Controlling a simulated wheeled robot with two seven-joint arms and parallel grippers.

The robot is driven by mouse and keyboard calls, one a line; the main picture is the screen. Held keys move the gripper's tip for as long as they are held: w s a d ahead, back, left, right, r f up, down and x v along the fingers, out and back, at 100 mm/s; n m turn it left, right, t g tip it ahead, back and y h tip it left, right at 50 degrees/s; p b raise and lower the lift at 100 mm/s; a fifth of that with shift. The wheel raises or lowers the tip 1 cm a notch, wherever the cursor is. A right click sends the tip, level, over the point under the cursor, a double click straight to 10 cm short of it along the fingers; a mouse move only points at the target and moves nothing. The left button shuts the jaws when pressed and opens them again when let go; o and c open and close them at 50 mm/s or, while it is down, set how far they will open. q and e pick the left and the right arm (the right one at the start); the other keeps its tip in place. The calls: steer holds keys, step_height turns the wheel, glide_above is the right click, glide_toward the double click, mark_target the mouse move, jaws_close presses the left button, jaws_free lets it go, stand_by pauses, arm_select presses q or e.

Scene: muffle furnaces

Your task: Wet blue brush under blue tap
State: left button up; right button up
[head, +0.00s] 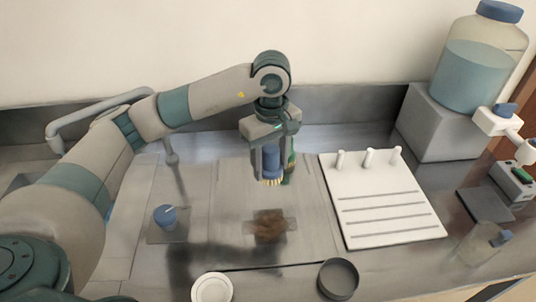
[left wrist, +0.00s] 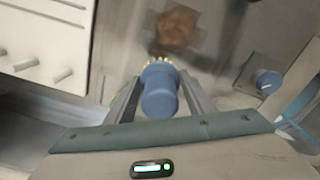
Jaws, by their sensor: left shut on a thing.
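My left gripper (head: 271,158) is shut on the blue brush (head: 271,163), holding it with its pale bristles down, above the counter. The brush's blue body also shows between the fingers in the left wrist view (left wrist: 159,92). A blue knob (head: 165,214) sits on a dark square plate left of the gripper, and it also shows in the left wrist view (left wrist: 267,82). At the far right a white fitting (head: 497,122) with a blue handle stands beside the large bottle (head: 470,73); I cannot tell which blue part is the tap. My right gripper is not in view.
A brown patch (head: 269,227) lies on the sink area below the brush. A white ribbed board with pegs (head: 385,222) is to the right. A white round dish (head: 212,289) and a dark cup (head: 338,280) stand at the front. A grey pipe (head: 95,108) runs behind my left arm.

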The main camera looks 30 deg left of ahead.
arm_select(q)
steer(key=s+d+f+m, duration=0.2)
steer(key=s+d+m, duration=0.1)
steer(key=s+m, duration=0.5)
steer(key=m, duration=0.3)
steer(key=shift+s+f+m, duration=0.2)
steer(key=shift+s+m, duration=0.2)
